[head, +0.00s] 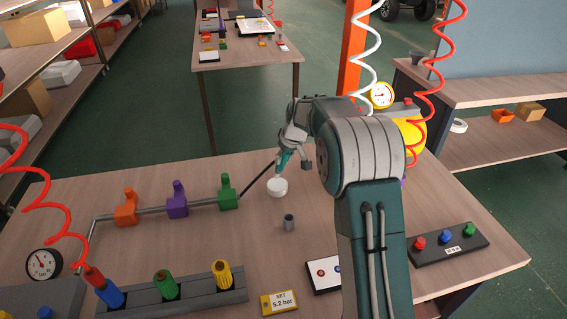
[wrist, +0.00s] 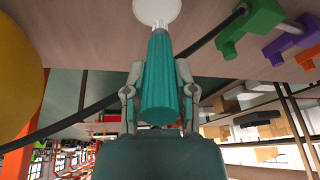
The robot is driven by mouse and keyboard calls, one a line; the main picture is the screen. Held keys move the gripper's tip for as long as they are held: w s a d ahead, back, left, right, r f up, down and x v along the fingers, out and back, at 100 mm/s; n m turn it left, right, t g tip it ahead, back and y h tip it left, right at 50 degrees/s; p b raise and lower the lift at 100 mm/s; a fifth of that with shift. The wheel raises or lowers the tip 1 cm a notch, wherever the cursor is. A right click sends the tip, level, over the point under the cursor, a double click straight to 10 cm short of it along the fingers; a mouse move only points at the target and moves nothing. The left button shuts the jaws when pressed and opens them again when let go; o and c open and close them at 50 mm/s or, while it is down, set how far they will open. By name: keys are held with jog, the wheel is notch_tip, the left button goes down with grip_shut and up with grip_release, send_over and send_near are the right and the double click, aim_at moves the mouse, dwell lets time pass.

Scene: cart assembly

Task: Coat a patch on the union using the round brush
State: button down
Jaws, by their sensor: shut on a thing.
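My gripper (head: 285,155) is shut on the teal ribbed handle of the round brush (wrist: 160,85), which also shows in the head view (head: 283,160). The brush points down at a small white round thing (head: 277,187) on the table, also at the top of the wrist view (wrist: 157,10). The brush's lower end overlaps it; I cannot tell whether they touch or whether this is a pot. A small grey metal cylinder (head: 289,222) stands upright nearer the front. It may be the union, but I cannot tell for sure.
A pipe (head: 160,211) carries orange (head: 126,208), purple (head: 177,200) and green (head: 229,195) fittings at the left. A black hose (head: 257,179) runs from its end behind the brush.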

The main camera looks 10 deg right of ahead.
jog(key=shift+r, duration=1.95)
